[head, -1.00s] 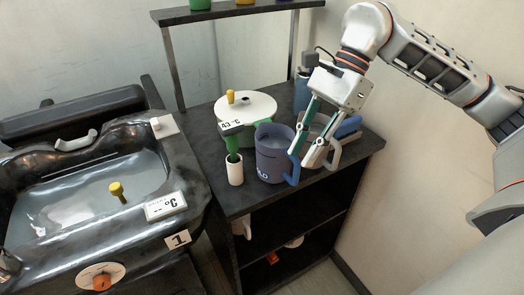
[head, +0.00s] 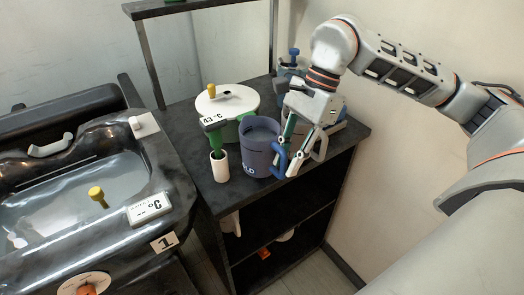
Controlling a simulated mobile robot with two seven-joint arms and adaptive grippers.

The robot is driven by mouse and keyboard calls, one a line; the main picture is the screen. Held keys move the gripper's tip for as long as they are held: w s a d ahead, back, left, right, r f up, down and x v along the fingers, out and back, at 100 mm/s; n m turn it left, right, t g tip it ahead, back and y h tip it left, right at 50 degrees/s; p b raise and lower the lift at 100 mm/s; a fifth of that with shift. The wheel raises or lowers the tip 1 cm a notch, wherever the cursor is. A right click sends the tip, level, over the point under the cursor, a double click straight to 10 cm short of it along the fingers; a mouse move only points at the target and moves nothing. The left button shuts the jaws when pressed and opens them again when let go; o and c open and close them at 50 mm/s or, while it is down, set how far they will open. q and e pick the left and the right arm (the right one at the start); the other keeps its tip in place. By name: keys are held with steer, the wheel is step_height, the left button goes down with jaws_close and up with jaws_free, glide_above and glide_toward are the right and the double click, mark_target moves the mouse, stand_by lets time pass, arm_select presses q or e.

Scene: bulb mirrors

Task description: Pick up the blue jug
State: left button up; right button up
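The blue jug (head: 258,148) is a dull blue-purple cup with partly visible lettering. It stands upright on the black shelf top (head: 195,185), its bright blue handle (head: 279,162) facing right. My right gripper (head: 289,160) comes down from the upper right to this handle. Its two fingers look apart, with one beside the handle's right side and the other partly hidden by the handle. I cannot tell whether they touch it. My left gripper is out of view.
A pale-handled vessel (head: 320,148) stands close behind my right gripper. A white-lidded pot (head: 228,101) and a white cup (head: 219,167) with a green-handled thermometer stand left of the jug. A water basin (head: 60,200) is further left.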

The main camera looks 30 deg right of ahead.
mark_target(283, 169)
steer(key=x, duration=0.3)
steer(key=shift+w+f, duration=0.1)
steer(key=shift+f, duration=0.05)
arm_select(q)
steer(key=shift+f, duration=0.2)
arm_select(e)
jaws_close()
arm_select(q)
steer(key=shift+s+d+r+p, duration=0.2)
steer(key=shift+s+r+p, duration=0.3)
steer(key=shift+p, duration=0.75)
arm_select(e)
step_height(283, 169, up, 20)
